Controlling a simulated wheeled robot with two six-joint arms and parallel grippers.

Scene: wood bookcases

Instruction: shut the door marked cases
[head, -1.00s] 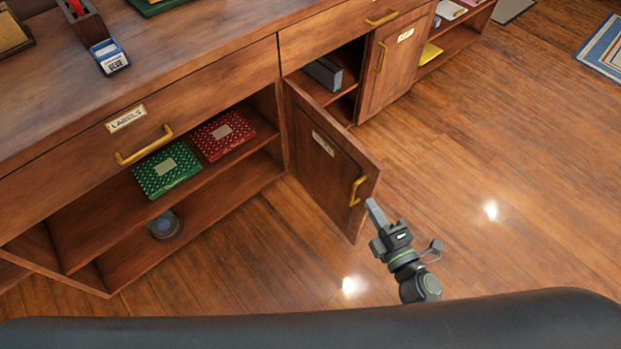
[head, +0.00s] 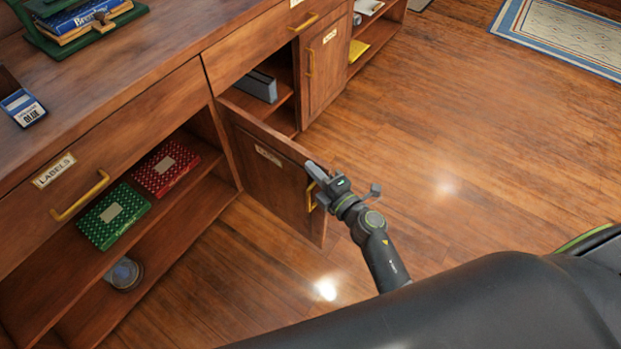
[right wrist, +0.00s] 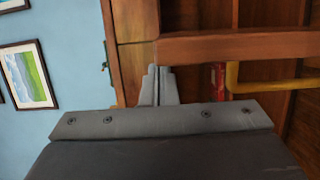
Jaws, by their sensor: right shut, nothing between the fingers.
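A wooden cabinet door (head: 262,176) stands open in the head view, swung out from the cabinet front. It carries a small label (head: 267,155), too blurred to read, and a brass handle (head: 311,196) near its free edge. My right gripper (head: 312,168) is at the top of the door's free edge, just above the handle; I cannot tell whether it touches. Its fingers are shut and empty, and show in the right wrist view (right wrist: 158,82) beside a wooden edge (right wrist: 240,46). My left gripper is not in view.
Behind the open door, an open compartment holds a grey box (head: 257,86). A closed door (head: 324,68) is further right. The left shelf holds a green box (head: 113,216) and a red box (head: 166,168). Wooden floor (head: 440,150) to the right is clear.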

